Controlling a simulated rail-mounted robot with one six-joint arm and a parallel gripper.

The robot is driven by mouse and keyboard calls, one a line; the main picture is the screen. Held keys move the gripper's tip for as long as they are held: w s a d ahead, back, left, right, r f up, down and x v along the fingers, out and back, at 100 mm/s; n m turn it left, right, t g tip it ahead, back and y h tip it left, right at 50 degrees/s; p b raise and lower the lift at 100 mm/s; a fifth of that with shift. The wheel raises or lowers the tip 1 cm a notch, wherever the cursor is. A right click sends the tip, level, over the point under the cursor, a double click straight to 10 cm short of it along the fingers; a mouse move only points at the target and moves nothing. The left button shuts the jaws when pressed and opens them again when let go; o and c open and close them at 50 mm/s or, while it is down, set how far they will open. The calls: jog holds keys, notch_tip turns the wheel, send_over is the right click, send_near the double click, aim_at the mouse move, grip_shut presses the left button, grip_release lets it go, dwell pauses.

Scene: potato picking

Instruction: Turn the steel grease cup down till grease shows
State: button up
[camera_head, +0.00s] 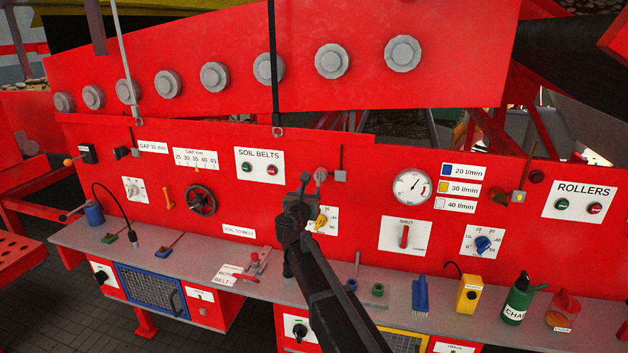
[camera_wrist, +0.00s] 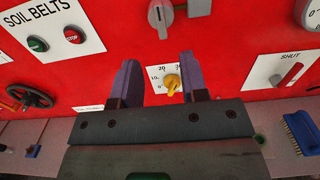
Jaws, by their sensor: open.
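A small grey metal cup (camera_head: 320,175), which looks like the steel grease cup, sits on the red panel. In the wrist view the grey cup (camera_wrist: 160,16) is near the top edge, beyond my fingertips. My gripper (camera_head: 299,188) is just left of and slightly below the cup in the head view. In the wrist view my gripper (camera_wrist: 159,66) is open, with nothing between its fingers. A yellow knob (camera_wrist: 172,84) shows behind the gap.
A small grey plate with an upright rod (camera_head: 340,176) is right of the cup. The yellow knob (camera_head: 321,221) is below. A gauge (camera_head: 412,187) is farther right. The grey shelf (camera_head: 195,262) holds brushes, bottles and small tools. A row of grey rollers (camera_head: 332,61) is above.

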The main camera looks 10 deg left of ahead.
aim_at(318, 179)
jog(key=w, duration=0.3)
jog(key=w+d, duration=0.1)
jog(key=w, duration=0.6)
jog(key=shift+w+d, duration=0.3)
jog(key=shift+c, duration=0.3)
grip_shut()
